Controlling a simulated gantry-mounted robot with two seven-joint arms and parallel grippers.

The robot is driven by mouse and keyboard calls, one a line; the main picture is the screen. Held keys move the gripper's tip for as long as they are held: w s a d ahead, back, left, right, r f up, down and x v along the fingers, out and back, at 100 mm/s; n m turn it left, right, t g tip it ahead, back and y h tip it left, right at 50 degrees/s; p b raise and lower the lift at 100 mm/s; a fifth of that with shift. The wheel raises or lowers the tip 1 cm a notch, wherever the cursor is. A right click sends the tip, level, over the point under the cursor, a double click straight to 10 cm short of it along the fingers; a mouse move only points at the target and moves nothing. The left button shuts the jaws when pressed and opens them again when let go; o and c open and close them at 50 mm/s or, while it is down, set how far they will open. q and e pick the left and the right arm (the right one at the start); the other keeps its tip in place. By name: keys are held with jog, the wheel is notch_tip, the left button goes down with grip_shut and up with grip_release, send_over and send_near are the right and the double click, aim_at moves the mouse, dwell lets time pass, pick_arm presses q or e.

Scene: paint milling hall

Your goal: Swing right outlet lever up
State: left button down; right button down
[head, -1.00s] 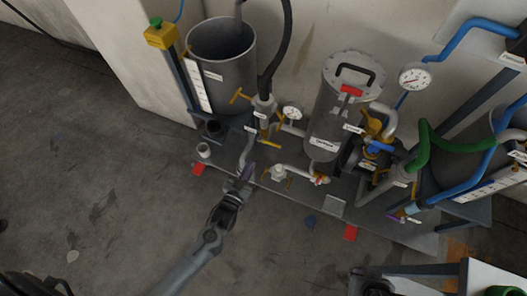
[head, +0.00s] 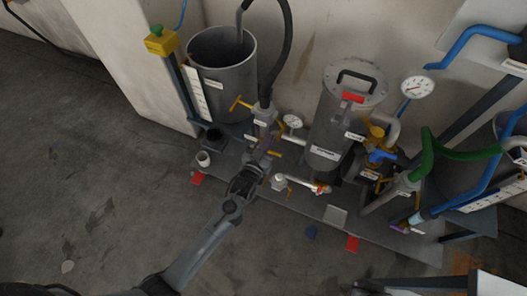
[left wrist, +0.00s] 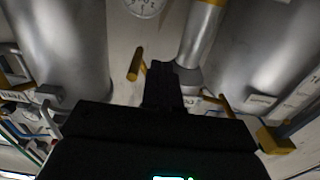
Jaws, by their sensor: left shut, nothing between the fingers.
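My left gripper (head: 262,150) is shut and empty, raised at the front edge of the skid among the yellow levers between the open grey tank and the lidded cylinder. In the left wrist view its dark fingers (left wrist: 163,85) are together, with a yellow lever (left wrist: 135,63) close to their left. In the head view a yellow lever (head: 240,102) stands beside the open tank. A purple handle (head: 399,229) sits at the right tank's low fitting. I cannot tell which lever is the right outlet lever.
The open grey tank (head: 222,75) and the lidded cylinder (head: 340,115) stand on the skid (head: 375,225). Pipes, gauges and a green hose (head: 427,155) crowd the right. The floor (head: 100,170) at front left is clear.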

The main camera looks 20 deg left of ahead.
pick_arm(q)
jog(key=shift+w, duration=0.15)
jog(key=shift+d+r, duration=0.1)
jog(key=shift+d, duration=0.1)
jog(key=shift+d+p, duration=0.3)
jog(key=shift+d, duration=0.3)
jog(key=shift+r, duration=0.1)
jog(key=shift+d+r+p, duration=0.25)
jog(key=shift+d+p, duration=0.15)
jog(key=shift+d, duration=0.3)
